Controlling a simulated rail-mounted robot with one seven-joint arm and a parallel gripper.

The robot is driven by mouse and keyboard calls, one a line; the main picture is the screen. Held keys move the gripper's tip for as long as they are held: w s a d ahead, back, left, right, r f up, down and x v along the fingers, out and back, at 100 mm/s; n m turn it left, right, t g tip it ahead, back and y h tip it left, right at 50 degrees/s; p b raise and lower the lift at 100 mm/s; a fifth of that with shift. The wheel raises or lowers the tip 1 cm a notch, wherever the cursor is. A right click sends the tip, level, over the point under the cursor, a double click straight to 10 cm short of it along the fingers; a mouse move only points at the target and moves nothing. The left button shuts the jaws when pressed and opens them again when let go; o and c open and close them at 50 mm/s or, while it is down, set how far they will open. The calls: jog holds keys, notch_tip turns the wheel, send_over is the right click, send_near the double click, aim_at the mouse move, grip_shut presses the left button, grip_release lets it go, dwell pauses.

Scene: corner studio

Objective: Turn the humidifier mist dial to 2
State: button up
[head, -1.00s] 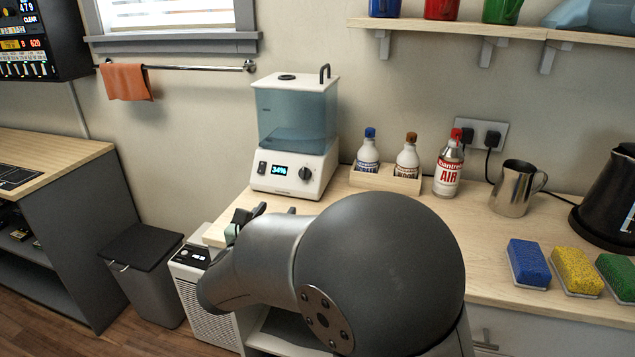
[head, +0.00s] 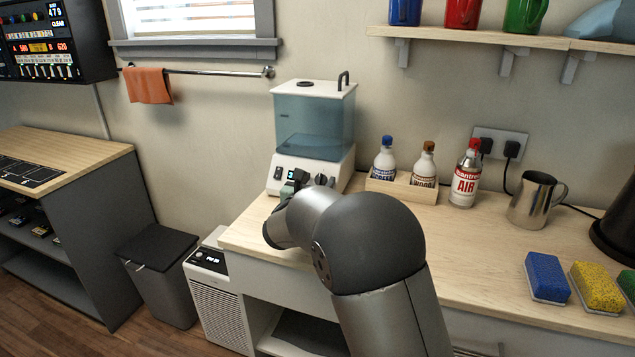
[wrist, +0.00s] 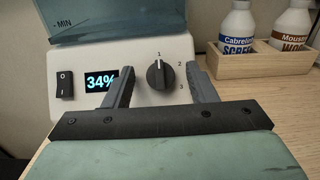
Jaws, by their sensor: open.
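The humidifier (head: 313,133) stands on the counter, with a white base, a blue-tinted tank and a white lid. In the wrist view its front panel shows a black rocker switch (wrist: 65,85), a display (wrist: 101,81) reading 34% and the black mist dial (wrist: 157,74). Marks 1, 2 and 3 sit around the dial's top and right side; its pointer line is up, near 1. My gripper (wrist: 160,88) is open, its fingers left and right of the dial in that view, with no contact visible. In the head view my gripper (head: 298,178) is before the panel and partly hides it.
A wooden holder (head: 401,191) with two bottles stands right of the humidifier. Beyond it are a red-capped air can (head: 466,177), a metal pitcher (head: 535,199) and sponges (head: 546,276). A shelf (head: 480,37) with mugs hangs above. Counter in front of the bottles is clear.

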jog(key=shift+w, duration=0.15)
jog(key=c, duration=1)
jog(key=shift+o, duration=0.2)
jog(key=shift+m+h, duration=0.3)
jog(key=shift+m, duration=0.3)
jog(key=shift+a+m+g+h+b, duration=0.1)
jog(key=shift+m+g+h+b, duration=0.45)
jog(key=shift+m, duration=0.35)
jog(key=m+h, duration=0.1)
jog(key=m, duration=0.1)
jog(key=m+g+h, duration=0.1)
jog(key=m, duration=0.1)
jog(key=shift+w+a+m+g+h, duration=0.1)
jog(key=shift+m+g+h, duration=0.15)
jog(key=shift+m, duration=0.05)
jog(key=m+g, duration=0.1)
jog(key=m, duration=0.1)
jog(key=m+g+h+p, duration=0.1)
jog(key=m, duration=0.1)
jog(key=m+g+p, duration=0.1)
jog(key=m, duration=0.1)
jog(key=shift+a+r+h, duration=0.1)
jog(key=shift+r+h, duration=0.15)
jog(key=shift+h, duration=0.15)
jog(key=shift+w+m+g+p, duration=0.1)
jog(key=shift+m+g+p, duration=0.45)
jog(key=shift+m+g, duration=0.35)
jog(key=shift+f+m, duration=0.1)
jog(key=shift+m, duration=0.2)
